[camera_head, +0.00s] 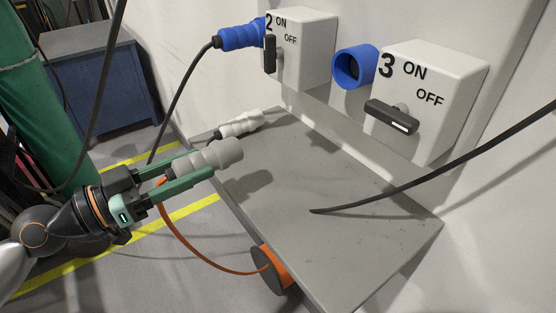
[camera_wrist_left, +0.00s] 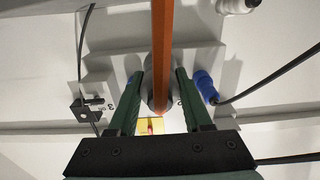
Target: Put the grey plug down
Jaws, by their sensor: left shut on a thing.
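A grey plug (camera_head: 224,153) with an orange cable sits between the green fingers of my left gripper (camera_head: 206,163). The gripper is shut on it. The plug points right, over the left part of the grey shelf (camera_head: 330,245), apparently above the surface, with a shadow on the shelf to its right. In the left wrist view the grey plug (camera_wrist_left: 150,92) shows between the fingers (camera_wrist_left: 157,75), partly hidden by the orange cable. A second light grey plug (camera_head: 240,123) lies at the shelf's back left. My right gripper is not in view.
Switch box 2 (camera_head: 308,45) has a blue plug (camera_head: 240,37) at its left side. Switch box 3 (camera_head: 440,95) has an open blue socket (camera_head: 350,68). A black cable (camera_head: 420,180) crosses above the shelf's right side. The shelf's middle and front look clear.

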